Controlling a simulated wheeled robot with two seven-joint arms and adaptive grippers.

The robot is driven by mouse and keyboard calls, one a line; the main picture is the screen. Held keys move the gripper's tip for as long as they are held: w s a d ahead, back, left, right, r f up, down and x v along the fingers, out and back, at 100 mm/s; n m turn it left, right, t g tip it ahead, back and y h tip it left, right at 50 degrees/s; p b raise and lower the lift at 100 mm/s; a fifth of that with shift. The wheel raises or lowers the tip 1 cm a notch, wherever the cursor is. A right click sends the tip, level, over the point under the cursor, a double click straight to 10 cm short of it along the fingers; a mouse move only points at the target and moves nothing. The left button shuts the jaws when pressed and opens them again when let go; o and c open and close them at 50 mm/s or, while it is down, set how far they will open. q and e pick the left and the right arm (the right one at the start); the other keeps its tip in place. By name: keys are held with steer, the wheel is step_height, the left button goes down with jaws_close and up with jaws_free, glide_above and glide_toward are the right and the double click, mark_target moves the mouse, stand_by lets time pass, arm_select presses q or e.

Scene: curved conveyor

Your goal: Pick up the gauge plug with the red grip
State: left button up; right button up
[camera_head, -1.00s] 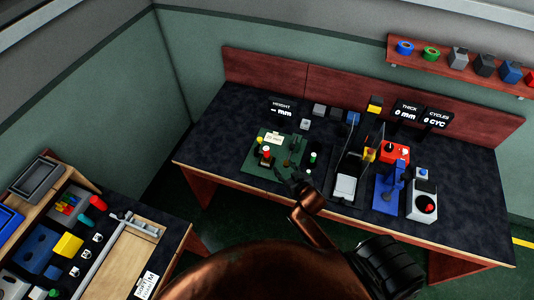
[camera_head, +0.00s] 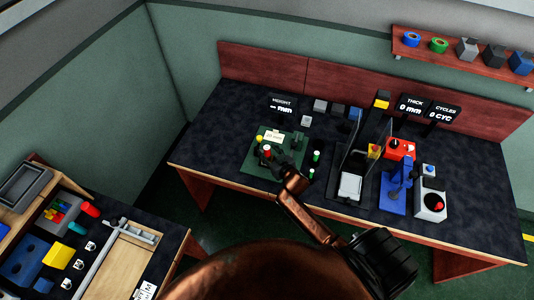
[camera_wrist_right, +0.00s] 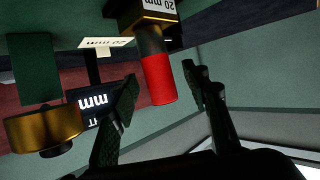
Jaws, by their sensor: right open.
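The gauge plug with the red grip (camera_head: 267,151) stands on a green mat (camera_head: 247,168) on the dark bench. In the wrist view its red grip (camera_wrist_right: 158,80) hangs below a dark shaft and a brass part bearing a "20 mm" label, as the picture is turned over. My right gripper (camera_head: 281,161) is just right of the plug. In the wrist view the right gripper's fingers (camera_wrist_right: 160,92) are open, one on each side of the red grip, with a visible gap on the right. Contact on the left cannot be told. My left gripper is not in view.
A yellow-topped piece (camera_head: 259,139) stands close behind the red grip, with a "20 mm" card (camera_head: 273,136) beyond. A brass disc (camera_wrist_right: 42,127) is left in the wrist view.

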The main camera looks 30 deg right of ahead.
steer(key=shift+w+f, duration=0.2)
steer(key=shift+w, duration=0.2)
jaws_close()
